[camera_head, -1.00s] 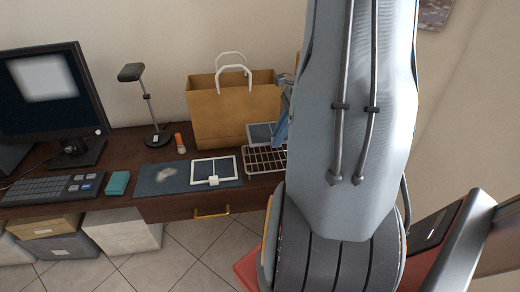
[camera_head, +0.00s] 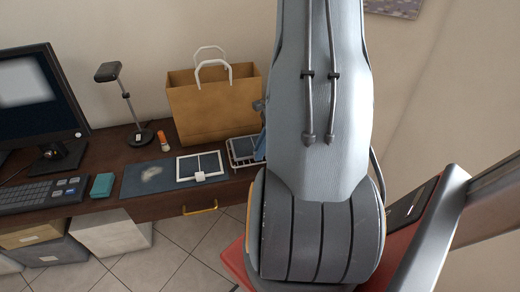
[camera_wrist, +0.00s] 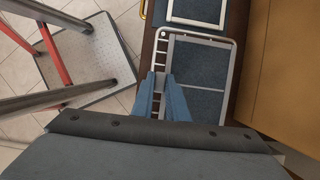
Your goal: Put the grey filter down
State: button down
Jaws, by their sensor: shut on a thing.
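The grey filter (camera_wrist: 196,90), a flat blue-grey panel with a pale frame and a crossbar, lies over the white wire rack (camera_wrist: 237,45) in the wrist view. My gripper (camera_wrist: 160,80) is shut on its left edge there. In the head view the filter (camera_head: 243,147) shows on the rack (camera_head: 232,161), partly hidden by my arm; my fingertips are hidden there. It looks about flat; I cannot tell whether its whole underside touches the rack.
A white-framed panel (camera_head: 200,166) lies on the dark blue mat (camera_head: 140,180) left of the rack. A paper bag (camera_head: 215,108) stands behind. A lamp (camera_head: 126,95), an orange-and-white object (camera_head: 162,139), a teal box (camera_head: 102,185) and a keyboard (camera_head: 45,196) stand farther left.

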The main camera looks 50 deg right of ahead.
jog(key=shift+f, duration=0.2)
jog(key=c, duration=1.7)
grip_release()
jog(key=shift+c, duration=0.2)
jog(key=shift+r, duration=0.1)
jog(key=b+v, duration=0.3)
jog(key=v, duration=0.9)
jog(key=a+r+n+h, duration=0.1)
jog(key=a+n+h, duration=0.1)
jog(key=a+n, duration=1)
jog(key=a+r+n+g+h, duration=0.1)
jog(key=a+r+n, duration=0.1)
jog(key=a+n, duration=1)
jog(key=a, duration=0.9)
jog(key=shift+w+r+h, duration=0.15)
jog(key=shift+w+h, duration=0.1)
jog(key=shift+h, duration=0.15)
